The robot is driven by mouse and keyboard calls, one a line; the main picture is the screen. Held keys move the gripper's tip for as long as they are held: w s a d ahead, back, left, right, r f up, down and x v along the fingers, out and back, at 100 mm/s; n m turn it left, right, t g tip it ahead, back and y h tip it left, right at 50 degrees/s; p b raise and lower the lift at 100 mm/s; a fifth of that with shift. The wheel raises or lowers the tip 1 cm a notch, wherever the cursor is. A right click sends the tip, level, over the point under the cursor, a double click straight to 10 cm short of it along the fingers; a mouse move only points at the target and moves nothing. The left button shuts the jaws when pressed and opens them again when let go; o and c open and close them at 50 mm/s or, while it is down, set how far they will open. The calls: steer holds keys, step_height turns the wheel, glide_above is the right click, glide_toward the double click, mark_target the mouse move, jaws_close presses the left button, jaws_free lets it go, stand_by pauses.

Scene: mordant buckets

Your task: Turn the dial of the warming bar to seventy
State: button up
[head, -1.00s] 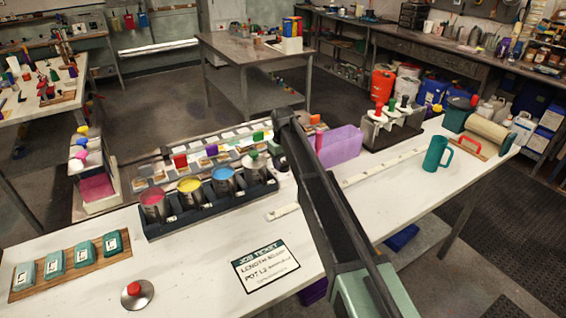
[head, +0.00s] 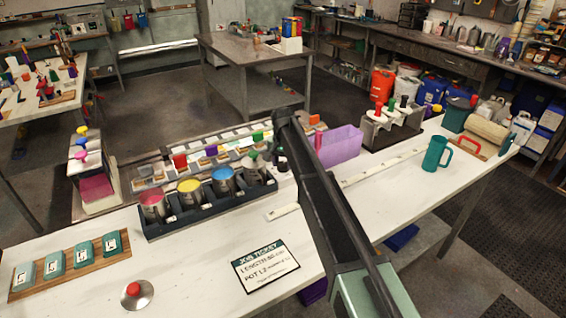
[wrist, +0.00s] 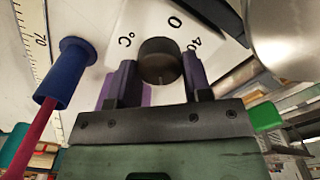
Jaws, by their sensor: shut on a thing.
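In the wrist view, the dial (wrist: 158,52) is a dark round knob on a white plate (wrist: 140,22) printed with "°C", "0" and "40". A faint pale mark shows low on the knob's near side. My gripper (wrist: 158,76) has its two purple-grey fingers on either side of the knob and is shut on it. Other scale numbers are hidden or out of frame. In the head view, the warming bar (head: 205,215) is a long dark rack holding several metal pots. My arm hides the dial and fingertips there.
A metal pot (wrist: 291,35) stands close right of the gripper in the wrist view. A blue-ended red stick (wrist: 66,75) and a ruler strip (wrist: 36,36) are on the left. In the head view, a job ticket (head: 266,269) and a red-knobbed lid (head: 137,293) lie in front.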

mark_target(283, 164)
steer(key=shift+m, duration=0.7)
steer(key=shift+s, duration=0.1)
steer(key=o, duration=0.9)
steer(key=shift+o, duration=0.2)
step_height(283, 164, up, 11)
steer(key=p, duration=1)
steer(key=shift+p, duration=0.4)
steer(key=shift+f, duration=0.1)
